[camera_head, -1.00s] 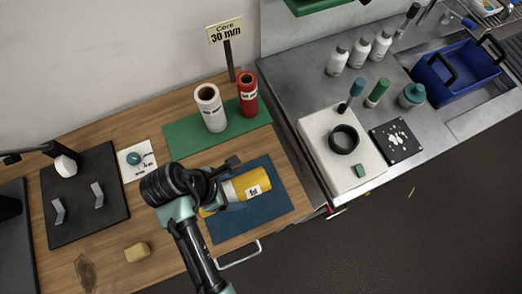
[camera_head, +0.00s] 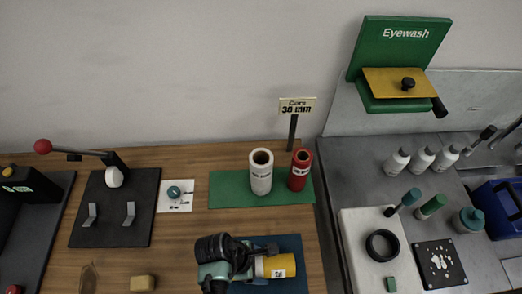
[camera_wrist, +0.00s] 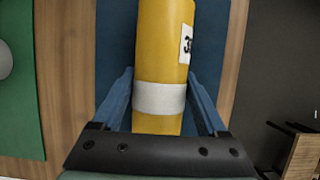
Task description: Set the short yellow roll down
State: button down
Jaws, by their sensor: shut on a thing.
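The short yellow roll (camera_head: 276,266) lies on its side over the blue mat (camera_head: 291,243) at the bottom of the head view. It has a white label, and a white band shows in the wrist view (camera_wrist: 161,40). My gripper (camera_head: 250,262) is shut on the roll, with one finger on each side near the white band, as the wrist view (camera_wrist: 160,103) shows. The near part of the roll is hidden behind my gripper's palm. I cannot tell whether the roll touches the mat.
A white roll (camera_head: 261,177) and a red roll (camera_head: 299,174) stand upright on a green mat (camera_head: 230,190) behind, by a "Core 30 mm" sign (camera_head: 297,106). A yellowish block (camera_head: 142,283) lies left. A steel counter (camera_head: 350,160) with bottles stands right.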

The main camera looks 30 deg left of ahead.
grip_release()
jog(key=shift+f, duration=0.15)
jog(key=v, duration=1.2)
